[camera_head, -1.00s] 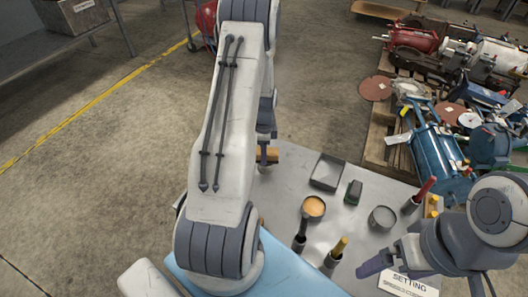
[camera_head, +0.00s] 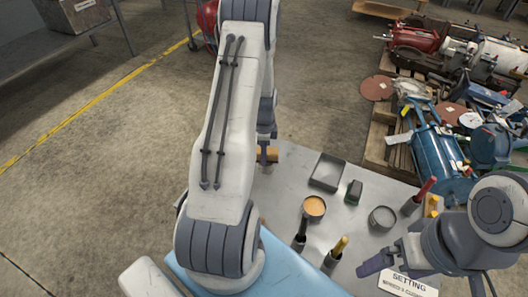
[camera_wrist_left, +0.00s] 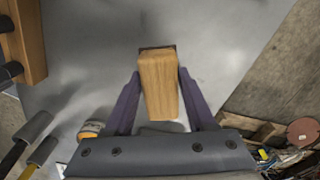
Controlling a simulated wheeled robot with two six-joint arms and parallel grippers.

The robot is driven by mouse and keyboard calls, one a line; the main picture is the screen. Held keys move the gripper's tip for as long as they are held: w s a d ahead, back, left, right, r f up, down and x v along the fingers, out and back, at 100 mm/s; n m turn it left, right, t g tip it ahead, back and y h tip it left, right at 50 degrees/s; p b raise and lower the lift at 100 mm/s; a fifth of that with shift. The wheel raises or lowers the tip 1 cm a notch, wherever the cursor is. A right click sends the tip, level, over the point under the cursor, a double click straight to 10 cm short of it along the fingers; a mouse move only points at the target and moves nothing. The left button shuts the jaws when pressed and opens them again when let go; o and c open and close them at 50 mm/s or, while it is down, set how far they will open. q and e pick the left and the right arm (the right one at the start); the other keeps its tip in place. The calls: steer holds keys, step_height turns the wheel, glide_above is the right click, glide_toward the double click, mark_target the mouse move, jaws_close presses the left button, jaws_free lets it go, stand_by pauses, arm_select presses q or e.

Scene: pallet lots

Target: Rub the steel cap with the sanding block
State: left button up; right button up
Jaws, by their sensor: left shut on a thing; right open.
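My left gripper (camera_wrist_left: 160,100) is shut on a wooden block (camera_wrist_left: 158,80), which I take for the sanding block. It has a dark strip at its far end. In the head view, my left arm hides most of the gripper, and a bit of brown block (camera_head: 268,154) shows by the table's far edge. A round grey metal piece (camera_head: 382,218), probably the steel cap, sits on the grey table (camera_head: 290,185), apart from the block. My right gripper (camera_head: 385,258) is open and empty over the table's front right, near a "SETTING" card.
On the table are a grey tray (camera_head: 327,172), a small dark green block (camera_head: 354,191), a tin with orange contents (camera_head: 314,208) and several upright handled tools in holders (camera_head: 334,252). A pallet (camera_head: 380,140) of machine parts stands beyond the right edge. A wooden piece (camera_wrist_left: 30,40) shows in the wrist view.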

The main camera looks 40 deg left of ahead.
arm_select(q)
steer(key=shift+f, duration=0.4)
steer(key=shift+w+a, duration=0.1)
steer(key=shift+w, duration=0.05)
steer(key=shift+w+a+r, duration=0.1)
steer(key=shift+w+a, duration=0.1)
steer(key=shift+w, duration=0.05)
stand_by(0.4)
steer(key=shift+s+d, duration=0.1)
steer(key=shift+s+d, duration=0.5)
steer(key=shift+s, duration=0.15)
steer(key=shift+w+a+p, duration=0.35)
steer(key=shift+w+a, duration=0.25)
steer(key=shift+w, duration=0.1)
